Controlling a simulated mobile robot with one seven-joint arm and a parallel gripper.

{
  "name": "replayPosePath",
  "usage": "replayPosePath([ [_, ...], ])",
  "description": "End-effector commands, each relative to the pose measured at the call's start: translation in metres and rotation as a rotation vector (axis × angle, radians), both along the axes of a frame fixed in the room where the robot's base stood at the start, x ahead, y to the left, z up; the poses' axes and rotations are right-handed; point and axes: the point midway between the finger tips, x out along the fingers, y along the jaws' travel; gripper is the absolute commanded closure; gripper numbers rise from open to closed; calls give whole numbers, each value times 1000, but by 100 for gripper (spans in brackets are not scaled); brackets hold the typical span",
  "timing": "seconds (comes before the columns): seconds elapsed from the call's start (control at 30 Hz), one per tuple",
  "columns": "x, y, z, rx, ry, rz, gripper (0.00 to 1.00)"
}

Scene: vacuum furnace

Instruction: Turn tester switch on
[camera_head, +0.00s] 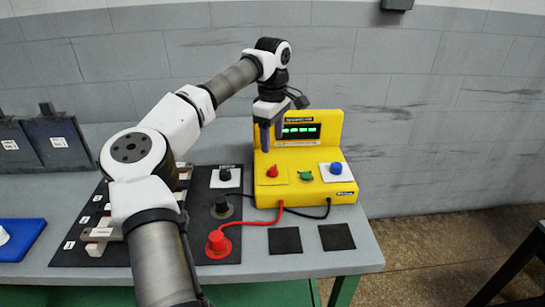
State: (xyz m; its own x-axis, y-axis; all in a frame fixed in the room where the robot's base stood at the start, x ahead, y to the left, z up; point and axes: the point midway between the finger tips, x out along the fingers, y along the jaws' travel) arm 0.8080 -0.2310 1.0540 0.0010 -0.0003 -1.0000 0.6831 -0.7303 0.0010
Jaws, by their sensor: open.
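The yellow tester (326,192) stands at the right end of the grey table. Its display (301,131) shows green lit characters. On its sloped front are a red knob (272,171), a green knob (305,176) and a blue round knob (336,168) on a white plate. Which of these is the switch I cannot read from the labels. My gripper (271,146) is open and points down in front of the display's left side, above the red knob. Nothing shows between its fingers. It hides part of the tester's upper left.
A red plug (218,242) and red and black cables lie before the tester. Two dark square pads (285,240) lie at the table's front right. A black board (84,250) with several parts lies under my arm. A blue tray (24,240) is far left.

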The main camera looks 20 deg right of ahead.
Motion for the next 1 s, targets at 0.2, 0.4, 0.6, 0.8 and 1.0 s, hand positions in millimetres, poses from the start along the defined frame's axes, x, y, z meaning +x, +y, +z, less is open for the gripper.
replayPosePath([
  [0.2, 0, 0, 37, -1, -1, 1, 42],
  [0.4, 0, -1, 50, -1, 1, -2, 42],
  [0.6, 0, 0, 51, -1, 1, -2, 42],
  [0.8, 0, 0, 51, -1, 1, -1, 42],
  [1.0, -18, -33, 42, -158, 49, -23, 42],
])
